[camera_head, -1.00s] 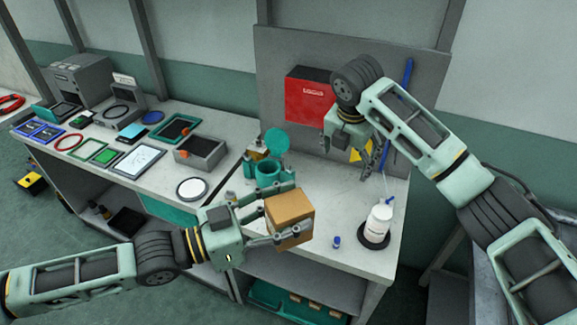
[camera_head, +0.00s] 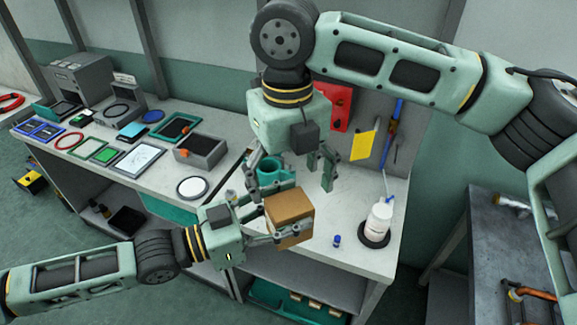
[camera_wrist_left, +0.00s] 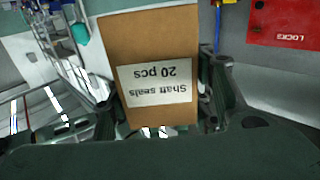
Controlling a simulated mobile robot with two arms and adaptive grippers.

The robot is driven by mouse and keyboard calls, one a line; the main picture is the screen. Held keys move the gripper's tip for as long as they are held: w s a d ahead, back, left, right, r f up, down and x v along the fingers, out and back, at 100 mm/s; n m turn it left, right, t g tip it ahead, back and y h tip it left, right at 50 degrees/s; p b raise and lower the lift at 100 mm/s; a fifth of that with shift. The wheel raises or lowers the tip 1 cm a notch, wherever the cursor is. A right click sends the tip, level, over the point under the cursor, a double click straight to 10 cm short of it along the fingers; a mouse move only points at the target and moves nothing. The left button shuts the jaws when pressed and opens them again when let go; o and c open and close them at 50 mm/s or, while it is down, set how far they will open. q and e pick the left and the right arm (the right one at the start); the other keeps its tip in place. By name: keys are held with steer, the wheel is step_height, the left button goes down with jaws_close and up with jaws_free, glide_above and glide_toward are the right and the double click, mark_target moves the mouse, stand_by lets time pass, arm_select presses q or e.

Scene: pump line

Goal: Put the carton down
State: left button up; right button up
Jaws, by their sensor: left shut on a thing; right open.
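A brown carton (camera_head: 290,217) is held by my left gripper (camera_head: 277,228) above the front edge of the bench in the head view. In the left wrist view the carton (camera_wrist_left: 150,40) fills the space between the fingers, with an upside-down label reading "Shaft seals 20 pcs". My left gripper is shut on it. My right gripper (camera_head: 292,180) is open, fingers pointing down, behind and above the carton. It partly hides a teal cup-like part (camera_head: 275,172) on the bench. I cannot tell whether the right fingers touch anything.
The bench top (camera_head: 345,225) is clear around a white bottle (camera_head: 378,222) and a small blue-capped vial (camera_head: 337,240). Trays, a grey bin (camera_head: 203,151) and a white round dish (camera_head: 192,187) stand to the left. A red box (camera_head: 338,108) hangs on the back panel.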

mark_target(289, 214)
step_height(289, 214, down, 9)
steer(key=shift+f, duration=0.1)
stand_by(0.4)
steer(key=c, duration=1.3)
arm_select(q)
steer(key=o, duration=1.5)
arm_select(e)
steer(key=shift+c, duration=0.8)
arm_select(q)
steer(key=shift+a, duration=0.1)
